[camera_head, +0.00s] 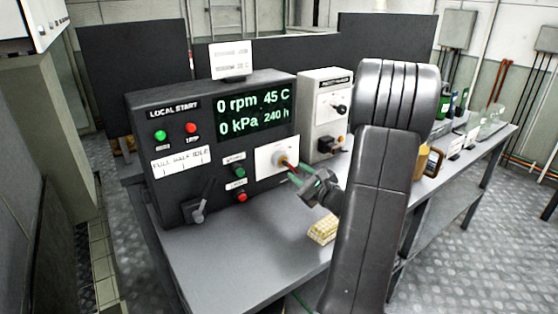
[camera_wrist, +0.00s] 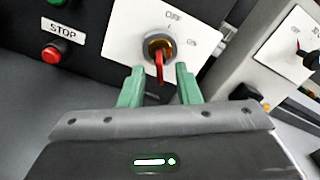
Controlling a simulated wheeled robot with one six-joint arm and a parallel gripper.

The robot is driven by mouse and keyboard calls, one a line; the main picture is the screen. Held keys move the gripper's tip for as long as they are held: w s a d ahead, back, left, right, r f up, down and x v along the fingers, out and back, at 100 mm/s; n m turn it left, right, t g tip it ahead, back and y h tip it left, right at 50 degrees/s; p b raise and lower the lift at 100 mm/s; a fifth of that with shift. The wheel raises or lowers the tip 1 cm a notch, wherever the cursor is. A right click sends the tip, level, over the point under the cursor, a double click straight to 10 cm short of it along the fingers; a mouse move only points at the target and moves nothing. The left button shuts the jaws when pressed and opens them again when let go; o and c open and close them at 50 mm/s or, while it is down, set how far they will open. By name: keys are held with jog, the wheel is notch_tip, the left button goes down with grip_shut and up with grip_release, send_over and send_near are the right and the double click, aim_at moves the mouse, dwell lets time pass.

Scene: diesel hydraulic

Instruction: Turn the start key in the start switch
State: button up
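The start switch (camera_head: 278,159) is a round brass fitting on a white plate, low on the right of the LOCAL START panel. In the wrist view the switch (camera_wrist: 156,42) has a red start key (camera_wrist: 159,66) in it, pointing down and roughly in line with my gripper. The plate reads OFF and ON. My gripper (camera_wrist: 157,75) has two green fingers, apart, one on each side of the key's lower end. I see gaps between the fingers and the key. In the head view my gripper (camera_head: 303,177) reaches the switch from the right.
The control panel (camera_head: 136,118) shows 0 rpm, 45 C, 0 kPa and 240 h. A red STOP button (camera_wrist: 51,54) and a lever (camera_head: 199,212) are left of the switch. A grey box (camera_head: 311,97) with a knob stands close on the right. A yellow block (camera_head: 322,231) lies on the bench (camera_head: 232,260).

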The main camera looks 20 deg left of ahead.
aim_at(296, 171)
jog(key=shift+b+x, duration=0.55)
jog(key=shift+x, duration=1.25)
grip_shut()
jog(key=shift+o, duration=1)
grip_release()
jog(key=v, duration=1.4)
jog(key=shift+b, duration=0.35)
